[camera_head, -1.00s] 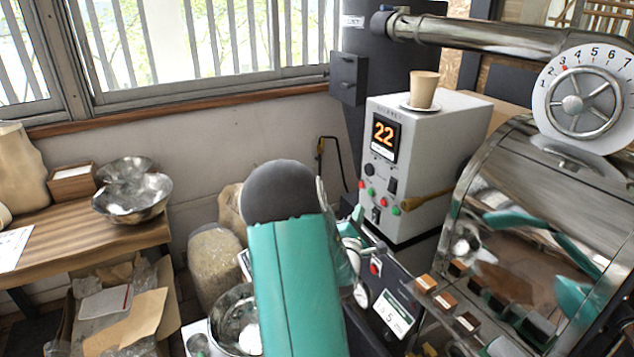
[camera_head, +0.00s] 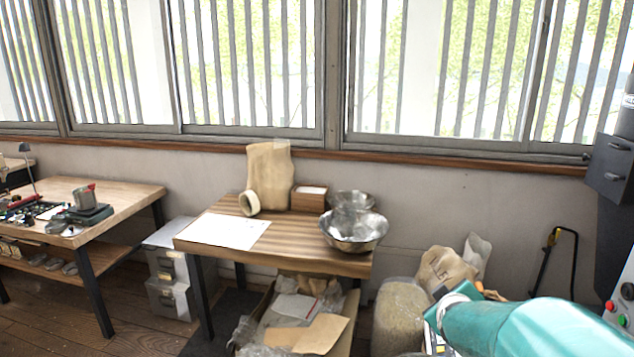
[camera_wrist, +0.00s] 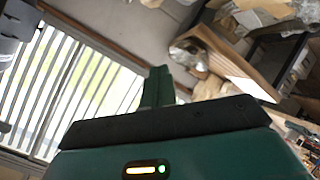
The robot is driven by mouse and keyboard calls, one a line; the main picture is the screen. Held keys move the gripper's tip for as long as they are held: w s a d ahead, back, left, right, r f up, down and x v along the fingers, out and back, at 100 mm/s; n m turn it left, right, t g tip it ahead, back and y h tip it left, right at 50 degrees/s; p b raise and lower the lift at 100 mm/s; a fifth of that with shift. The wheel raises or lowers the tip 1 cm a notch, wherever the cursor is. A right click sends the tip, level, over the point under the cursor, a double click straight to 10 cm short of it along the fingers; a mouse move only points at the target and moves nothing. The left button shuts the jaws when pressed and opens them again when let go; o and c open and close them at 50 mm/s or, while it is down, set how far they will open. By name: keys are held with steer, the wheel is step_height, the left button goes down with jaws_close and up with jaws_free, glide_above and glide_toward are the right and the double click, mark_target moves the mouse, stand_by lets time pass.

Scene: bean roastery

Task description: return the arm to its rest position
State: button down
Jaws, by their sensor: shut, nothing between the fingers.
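My gripper (camera_wrist: 159,82) shows in the wrist view as green fingers standing up beyond a dark bar. The fingers are together, with nothing between them. The wrist picture is strongly tilted, with the window on its left and a table with a metal bowl on its right. In the body camera view, my teal arm (camera_head: 530,328) reaches in at the lower right. Its end is near a pale sack, and I cannot make out the fingers there.
A wooden table (camera_head: 300,262) holds metal bowls (camera_head: 353,230), a paper bag (camera_head: 269,172) and a paper sheet. An open box (camera_head: 345,335) is under it. A bean sack (camera_head: 398,310) stands beside it. A workbench (camera_head: 125,195) is at left. A dark machine (camera_head: 612,180) edges the right side.

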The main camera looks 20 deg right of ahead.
steer(key=s+a+r+m+g+y, duration=0.1)
steer(key=s+a+r+y, duration=0.15)
steer(key=a, duration=0.75)
steer(key=s+a+r+g+y, duration=0.1)
steer(key=s+a+y, duration=0.25)
steer(key=a, duration=0.55)
steer(key=s+a+m+g, duration=0.2)
steer(key=s+a+g, duration=0.1)
steer(key=s+a, duration=0.5)
steer(key=s, duration=0.3)
steer(key=shift+s+f+y, duration=0.15)
steer(key=shift+s+y, duration=0.15)
steer(key=shift+s, duration=0.1)
